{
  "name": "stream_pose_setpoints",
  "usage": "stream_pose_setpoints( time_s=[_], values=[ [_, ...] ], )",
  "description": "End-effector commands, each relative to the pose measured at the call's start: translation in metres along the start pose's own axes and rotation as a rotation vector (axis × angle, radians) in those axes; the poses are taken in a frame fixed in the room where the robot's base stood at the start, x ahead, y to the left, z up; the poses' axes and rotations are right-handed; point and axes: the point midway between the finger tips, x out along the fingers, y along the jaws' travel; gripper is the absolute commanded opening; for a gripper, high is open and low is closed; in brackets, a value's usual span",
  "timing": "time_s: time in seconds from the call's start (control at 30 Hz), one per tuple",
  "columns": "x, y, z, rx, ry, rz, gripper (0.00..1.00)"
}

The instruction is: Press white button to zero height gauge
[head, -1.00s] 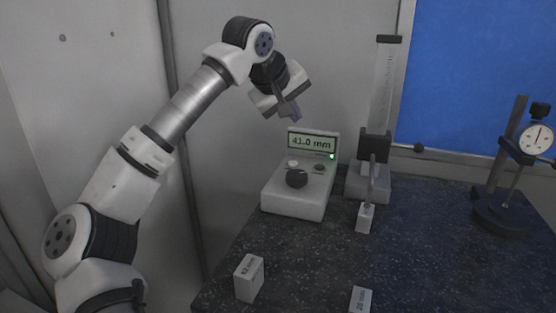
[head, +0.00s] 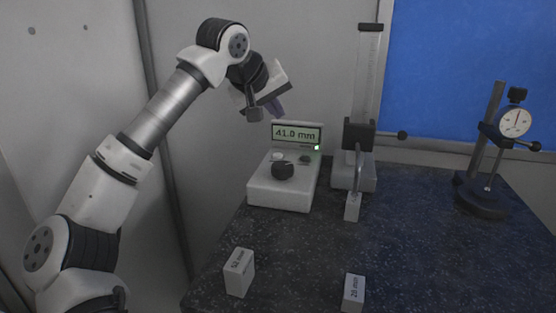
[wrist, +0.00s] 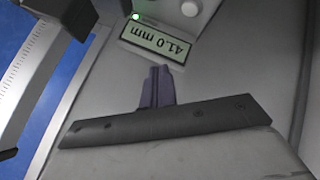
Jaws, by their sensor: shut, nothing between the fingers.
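The control box (head: 280,198) stands on the dark table, with a lit display (head: 297,135) reading 41.0 mm. A small white button (head: 278,156) sits on its sloped top, behind a black knob (head: 283,171) and left of a dark button (head: 305,159). My gripper (head: 278,113) is shut and empty, above and behind the box's left side, apart from it. In the wrist view, the fingers (wrist: 157,72) point toward the display (wrist: 153,43). A round white button (wrist: 190,8) shows at the top edge. The height gauge (head: 369,80) stands right of the box.
A small block (head: 352,208) stands below the gauge's arm. Two labelled blocks (head: 239,272) (head: 353,293) are near the table's front. A dial indicator stand (head: 484,195) is at the right. A wall rises behind the box. The table's middle right is clear.

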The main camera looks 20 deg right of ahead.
Motion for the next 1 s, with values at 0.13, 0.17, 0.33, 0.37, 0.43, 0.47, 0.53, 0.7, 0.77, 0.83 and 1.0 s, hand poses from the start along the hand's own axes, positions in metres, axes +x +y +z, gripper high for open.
stream_pose_setpoints(
  time_s=[0.13,0.17,0.33,0.37,0.43,0.47,0.53,0.7,0.77,0.83,1.0],
  values=[
    [0.019,-0.013,0.014,-0.001,-0.002,0.002,0.00],
    [0.022,-0.016,0.017,-0.001,-0.002,0.002,0.00],
    [0.038,-0.028,0.028,-0.001,-0.001,0.000,0.00],
    [0.039,-0.029,0.029,-0.001,-0.001,-0.001,0.00],
    [0.044,-0.033,0.032,0.000,0.000,-0.001,0.00],
    [0.046,-0.034,0.034,0.000,0.000,-0.001,0.00],
    [0.049,-0.035,0.035,0.000,0.001,0.000,0.00],
    [0.050,-0.037,0.036,0.000,0.000,0.000,0.00],
    [0.050,-0.036,0.036,0.000,0.000,0.000,0.00],
    [0.050,-0.036,0.036,0.000,0.000,0.000,0.00],
    [0.050,-0.036,0.036,0.000,0.000,-0.001,0.00]
  ],
)
